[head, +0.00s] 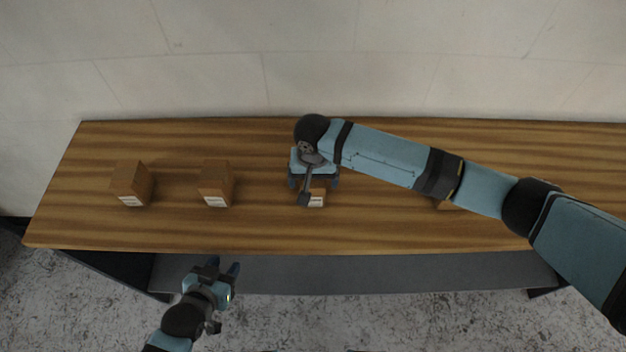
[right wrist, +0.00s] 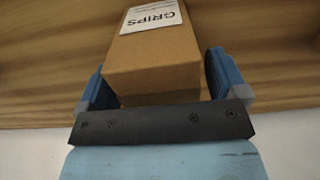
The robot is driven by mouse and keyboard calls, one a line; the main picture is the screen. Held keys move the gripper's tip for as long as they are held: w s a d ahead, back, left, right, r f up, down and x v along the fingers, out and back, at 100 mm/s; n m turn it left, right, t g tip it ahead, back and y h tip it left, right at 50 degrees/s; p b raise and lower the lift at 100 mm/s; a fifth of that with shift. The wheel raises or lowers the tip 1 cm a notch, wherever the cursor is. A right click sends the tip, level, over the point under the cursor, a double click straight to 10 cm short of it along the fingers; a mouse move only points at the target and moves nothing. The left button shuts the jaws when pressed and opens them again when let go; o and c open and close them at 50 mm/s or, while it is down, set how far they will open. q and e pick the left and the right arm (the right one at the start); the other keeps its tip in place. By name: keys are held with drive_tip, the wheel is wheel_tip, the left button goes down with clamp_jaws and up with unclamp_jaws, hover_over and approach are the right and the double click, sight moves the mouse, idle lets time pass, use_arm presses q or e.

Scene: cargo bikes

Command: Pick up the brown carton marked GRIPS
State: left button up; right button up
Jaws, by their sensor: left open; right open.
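The brown carton marked GRIPS (right wrist: 150,62) stands on the wooden bench, with its white label facing up in the right wrist view. In the head view this carton (head: 318,192) is mostly hidden under my right gripper (head: 314,184). My right gripper is open, and in the right wrist view its two blue fingers (right wrist: 158,82) stand on either side of the carton. A gap shows on the right side; contact on the left cannot be told. My left gripper (head: 226,270) is open and empty, in front of the bench's front edge.
The wooden bench (head: 262,225) runs along a pale wall. Two similar cartons stand to the left, one at far left (head: 131,183) and one nearer (head: 216,183). Another carton (head: 446,204) is partly hidden under my right arm. The bench between the cartons is clear.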

drive_tip(key=shift+f, duration=0.75)
drive_tip(key=c, duration=1.1)
drive_tip(key=shift+r, duration=0.1)
